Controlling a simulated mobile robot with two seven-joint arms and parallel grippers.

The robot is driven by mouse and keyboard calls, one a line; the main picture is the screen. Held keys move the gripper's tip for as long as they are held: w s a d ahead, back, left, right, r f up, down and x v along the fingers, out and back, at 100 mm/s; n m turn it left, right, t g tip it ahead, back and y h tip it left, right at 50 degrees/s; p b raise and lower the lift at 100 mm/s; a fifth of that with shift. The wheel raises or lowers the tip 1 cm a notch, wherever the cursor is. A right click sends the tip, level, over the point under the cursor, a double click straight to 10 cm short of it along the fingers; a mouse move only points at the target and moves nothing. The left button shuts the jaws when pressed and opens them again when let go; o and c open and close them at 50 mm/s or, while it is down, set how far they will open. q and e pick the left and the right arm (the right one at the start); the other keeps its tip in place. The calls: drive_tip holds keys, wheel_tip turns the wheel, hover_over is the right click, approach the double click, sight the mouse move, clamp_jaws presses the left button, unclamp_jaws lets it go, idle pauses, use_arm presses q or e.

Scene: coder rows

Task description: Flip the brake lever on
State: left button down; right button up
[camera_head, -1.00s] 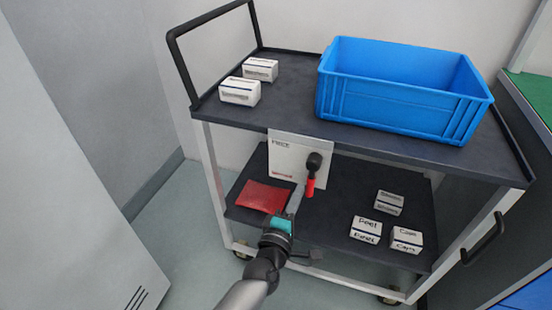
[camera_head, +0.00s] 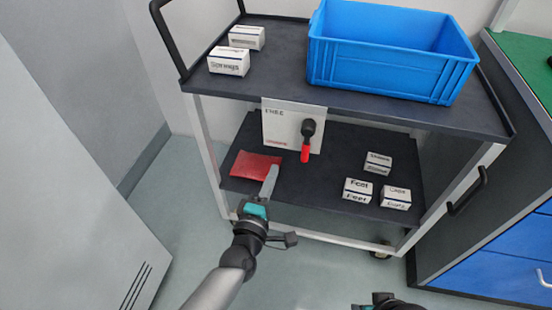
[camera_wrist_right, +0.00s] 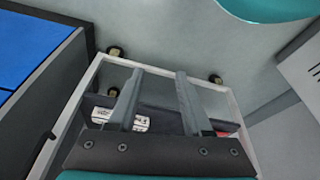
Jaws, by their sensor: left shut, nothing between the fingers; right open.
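The brake lever (camera_head: 305,153) has a black pivot and a red handle that points down, on a white plate (camera_head: 278,124) fixed to the cart's front. My left gripper (camera_head: 271,172) is shut and empty, below and left of the lever and apart from it, in front of the lower shelf. My right gripper shows only as a dark piece at the bottom edge of the head view. In the right wrist view my right gripper (camera_wrist_right: 158,75) is open and empty, with the cart's frame beyond it. The lever cannot be made out there.
The cart's top shelf (camera_head: 270,79) carries a blue crate (camera_head: 385,65) and two white boxes (camera_head: 229,60). The lower shelf (camera_head: 330,172) holds a red packet (camera_head: 256,165) and three small white boxes (camera_head: 396,197). A pale cabinet (camera_head: 60,190) stands at the left, with open floor between.

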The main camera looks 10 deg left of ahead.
use_arm(q)
drive_tip(key=s, duration=0.3)
drive_tip(key=s+p, duration=0.1)
drive_tip(key=s, duration=0.1)
drive_tip(key=shift+a, duration=0.3)
use_arm(e)
drive_tip(key=shift+s+f, duration=0.25)
drive_tip(key=shift+f, duration=0.35)
drive_tip(key=shift+s+f, duration=0.2)
drive_tip(key=shift+f, duration=0.4)
